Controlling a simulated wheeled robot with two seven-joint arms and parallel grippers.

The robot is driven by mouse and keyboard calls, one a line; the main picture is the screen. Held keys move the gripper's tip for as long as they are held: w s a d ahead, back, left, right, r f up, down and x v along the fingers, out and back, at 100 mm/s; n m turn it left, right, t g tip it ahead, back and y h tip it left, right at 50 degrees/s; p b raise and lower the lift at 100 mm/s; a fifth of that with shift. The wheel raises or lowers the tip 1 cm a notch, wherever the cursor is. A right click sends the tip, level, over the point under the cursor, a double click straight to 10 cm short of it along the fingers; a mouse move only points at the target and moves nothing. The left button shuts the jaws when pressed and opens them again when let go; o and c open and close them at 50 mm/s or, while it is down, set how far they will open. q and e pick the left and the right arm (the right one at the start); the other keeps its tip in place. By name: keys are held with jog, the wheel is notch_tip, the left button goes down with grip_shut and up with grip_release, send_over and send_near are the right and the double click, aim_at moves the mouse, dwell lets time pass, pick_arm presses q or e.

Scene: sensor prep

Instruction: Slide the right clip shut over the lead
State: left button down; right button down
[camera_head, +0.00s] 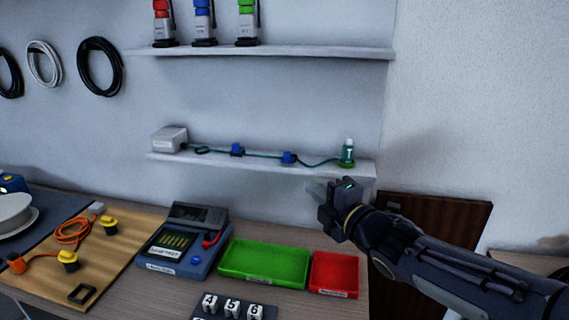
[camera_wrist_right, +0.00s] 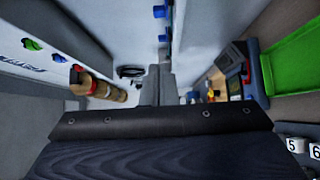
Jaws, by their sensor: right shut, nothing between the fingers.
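The right clip (camera_head: 289,158) is a small blue block on the lower wall shelf (camera_head: 330,168). The dark green lead (camera_head: 262,155) runs along the shelf through it and through a second blue clip (camera_head: 237,149) to its left. The picture is too small to tell whether the right clip is open or closed. My right gripper (camera_head: 312,187) is below and to the right of the right clip, apart from it, in front of the shelf. Its fingers are shut and empty; they also show in the right wrist view (camera_wrist_right: 158,85). My left gripper is out of view.
An upper shelf (camera_head: 290,53) holds several coloured devices. Below, the bench carries a blue tester (camera_head: 180,262), a green tray (camera_head: 264,284) and a red tray (camera_head: 335,288).

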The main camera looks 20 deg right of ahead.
jog(key=p, duration=0.2)
send_near(292, 163)
jog(key=w+a+r, duration=0.2)
jog(key=w+a, duration=0.2)
jog(key=a, duration=0.1)
jog(key=w, duration=0.1)
jog(key=w+d+p, duration=0.1)
jog(key=w+d, duration=0.1)
jog(key=shift+w+d+f, duration=0.15)
jog(key=shift+w+f, duration=0.05)
jog(key=shift+f, duration=0.05)
